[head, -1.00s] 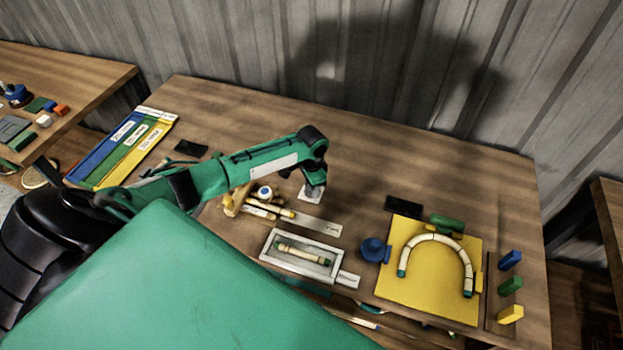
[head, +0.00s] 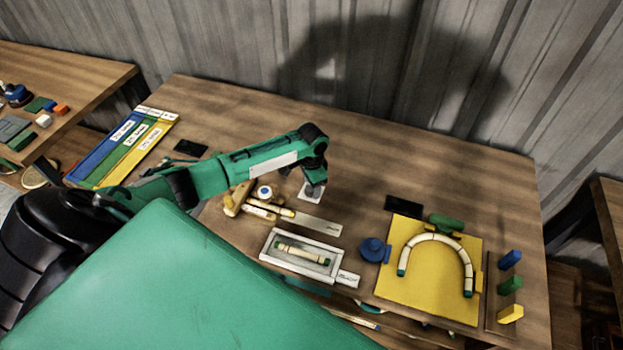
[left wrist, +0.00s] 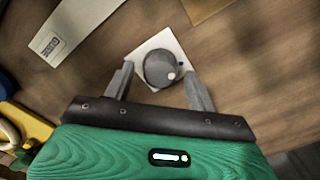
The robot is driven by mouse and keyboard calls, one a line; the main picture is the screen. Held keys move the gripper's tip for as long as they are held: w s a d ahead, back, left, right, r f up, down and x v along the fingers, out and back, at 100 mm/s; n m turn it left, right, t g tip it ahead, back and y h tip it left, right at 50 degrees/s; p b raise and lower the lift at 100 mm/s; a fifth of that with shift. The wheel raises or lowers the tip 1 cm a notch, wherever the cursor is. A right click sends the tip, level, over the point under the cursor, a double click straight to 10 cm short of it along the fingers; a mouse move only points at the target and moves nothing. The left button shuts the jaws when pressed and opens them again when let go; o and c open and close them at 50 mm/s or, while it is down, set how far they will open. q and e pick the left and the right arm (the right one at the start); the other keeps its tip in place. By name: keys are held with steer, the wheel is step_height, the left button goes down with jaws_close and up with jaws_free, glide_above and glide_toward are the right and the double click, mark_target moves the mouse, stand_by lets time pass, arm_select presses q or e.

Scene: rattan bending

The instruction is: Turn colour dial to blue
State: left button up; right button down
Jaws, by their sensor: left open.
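The dial is a round dark grey knob (left wrist: 160,68) with a pale dot on its lower right, on a square white plate (left wrist: 139,58). In the head view the plate (head: 306,198) lies on the table under my left gripper (head: 315,190), which hides most of the knob. In the left wrist view my left gripper (left wrist: 158,82) is open, with one finger on either side of the knob. I cannot tell whether the fingers touch it. My right gripper is not in view.
A white tray (head: 265,251) holding a rattan piece, a ruler-like strip (head: 318,226) and tools lie in front of the dial. A yellow board (head: 400,290) with a rattan arch and a blue round object (head: 372,250) are to the right. The table behind is clear.

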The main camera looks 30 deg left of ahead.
arm_select(q)
step_height(320, 180, up, 13)
steer(key=b, duration=0.3)
stand_by(0.5)
